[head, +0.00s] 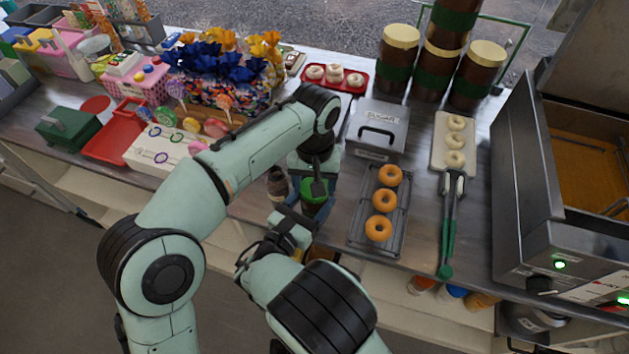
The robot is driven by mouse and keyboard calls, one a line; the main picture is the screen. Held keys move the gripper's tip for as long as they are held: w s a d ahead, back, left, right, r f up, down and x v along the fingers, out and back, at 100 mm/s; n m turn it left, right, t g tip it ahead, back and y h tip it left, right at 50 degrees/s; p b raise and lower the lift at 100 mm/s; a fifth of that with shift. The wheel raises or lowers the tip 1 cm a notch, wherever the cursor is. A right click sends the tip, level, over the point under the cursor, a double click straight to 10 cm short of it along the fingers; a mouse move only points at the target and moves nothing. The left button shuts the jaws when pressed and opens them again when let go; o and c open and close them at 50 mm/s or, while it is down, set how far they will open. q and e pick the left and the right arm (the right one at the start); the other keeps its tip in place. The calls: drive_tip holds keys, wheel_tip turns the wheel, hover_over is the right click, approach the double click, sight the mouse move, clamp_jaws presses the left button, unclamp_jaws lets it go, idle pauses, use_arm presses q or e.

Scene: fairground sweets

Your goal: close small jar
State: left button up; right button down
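A small dark jar with green on it (317,193) is at the front edge of the counter, left of the wire rack. My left arm reaches over from the left and its gripper (315,172) points down at the jar's top. Its fingers are partly hidden, so I cannot tell whether they grip a lid. My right gripper (292,216) comes from below, close to the jar's lower left side. I cannot tell whether it touches the jar. A small brown container (277,184) stands just left of the jar.
A wire rack (354,228) with doughnuts is close on the right, with a sugar box (383,125) behind it. Large brown jars (435,75) stand at the back. A fryer (520,190) fills the right side. Sweets and a red tray (101,148) crowd the left.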

use_arm(q)
drive_tip(key=m, duration=0.6)
drive_tip(key=o, duration=1.2)
drive_tip(key=shift+o, duration=0.2)
wheel_tip(320, 180, up, 12)
use_arm(e)
drive_tip(key=shift+c, duration=0.2)
unclamp_jaws()
drive_tip(key=shift+s+a, duration=0.1)
